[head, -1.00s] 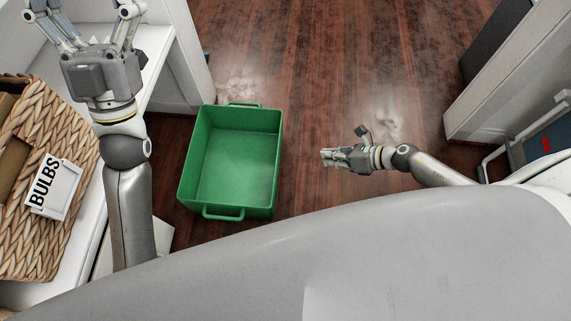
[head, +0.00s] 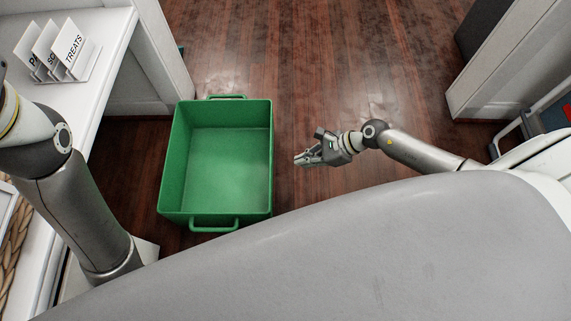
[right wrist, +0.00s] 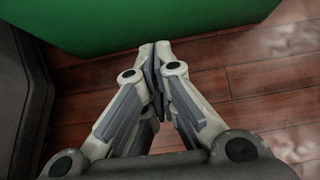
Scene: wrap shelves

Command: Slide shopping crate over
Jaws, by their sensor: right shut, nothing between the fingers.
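The green shopping crate (head: 215,165) stands empty on the wooden floor in the head view, with a handle at its far end and one at its near end. My right gripper (head: 298,160) is to the right of the crate, shut and empty, with its fingers pointing left at the crate's right wall. A small gap of floor shows between them. In the right wrist view the shut fingertips (right wrist: 155,50) are close to the crate's green wall (right wrist: 150,22); whether they touch it I cannot tell. My left arm shows at the left edge, but its gripper is out of frame.
A white shelf (head: 110,45) with cards, one reading TREATS (head: 75,52), stands left of the crate. A wicker basket (head: 15,235) shows at the left edge. A cabinet (head: 490,85) and a blue-and-metal cart (head: 540,115) are at the right. The floor beyond the crate is clear.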

